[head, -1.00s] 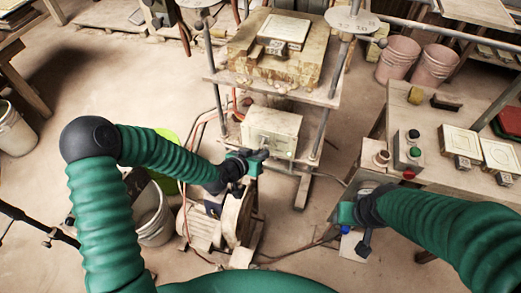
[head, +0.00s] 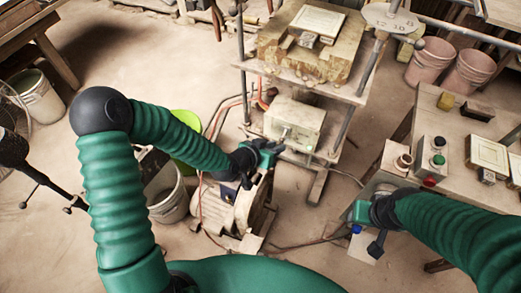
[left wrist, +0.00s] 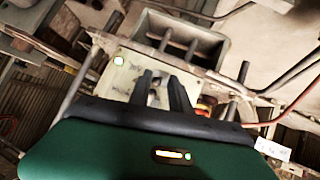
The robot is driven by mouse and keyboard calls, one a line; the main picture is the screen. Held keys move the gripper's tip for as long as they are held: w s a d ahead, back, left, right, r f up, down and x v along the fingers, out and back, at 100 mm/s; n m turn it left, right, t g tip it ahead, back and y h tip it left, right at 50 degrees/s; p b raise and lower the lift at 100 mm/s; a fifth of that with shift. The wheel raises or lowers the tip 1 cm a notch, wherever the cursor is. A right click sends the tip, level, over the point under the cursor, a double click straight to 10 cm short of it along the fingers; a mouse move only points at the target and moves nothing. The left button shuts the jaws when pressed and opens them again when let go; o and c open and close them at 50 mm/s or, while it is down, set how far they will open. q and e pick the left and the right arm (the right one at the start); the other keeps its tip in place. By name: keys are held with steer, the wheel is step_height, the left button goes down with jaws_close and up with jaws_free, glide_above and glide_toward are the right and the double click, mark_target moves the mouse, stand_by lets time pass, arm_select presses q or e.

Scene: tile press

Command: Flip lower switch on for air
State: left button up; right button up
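A pale control box (head: 300,122) sits on the lower shelf of the press. My left gripper (head: 275,149) is at the box's lower-left front corner in the head view. In the left wrist view, a pale panel (left wrist: 121,81) carries a lit green lamp (left wrist: 118,62). The two dark fingers of my left gripper (left wrist: 160,76) stand apart in front of this panel, with a small dark part between them that I cannot clearly identify as a switch. No held object shows. My right gripper (head: 369,228) is low beside the right table; its fingers are unclear.
A motor-like machine (head: 230,207) stands on the floor below my left gripper. A bucket (head: 167,195) is left of it. Red and grey hoses run beside the press. The right table (head: 455,150) holds a button box (head: 432,158) and tile moulds (head: 487,153).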

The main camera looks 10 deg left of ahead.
arm_select(q)
steer(key=p+v, duration=1.1)
steer(key=v, duration=0.2)
steer(key=shift+a, duration=0.1)
steer(key=s+a+r+n+g+y, duration=0.2)
steer(key=s+a+r+g+y, duration=0.3)
steer(key=s+a+r+g, duration=0.2)
steer(key=s+r, duration=0.2)
steer(key=s, duration=0.1)
steer(key=shift+s+r+n, duration=0.2)
steer(key=shift+s+n, duration=0.1)
steer(key=shift+s, duration=0.1)
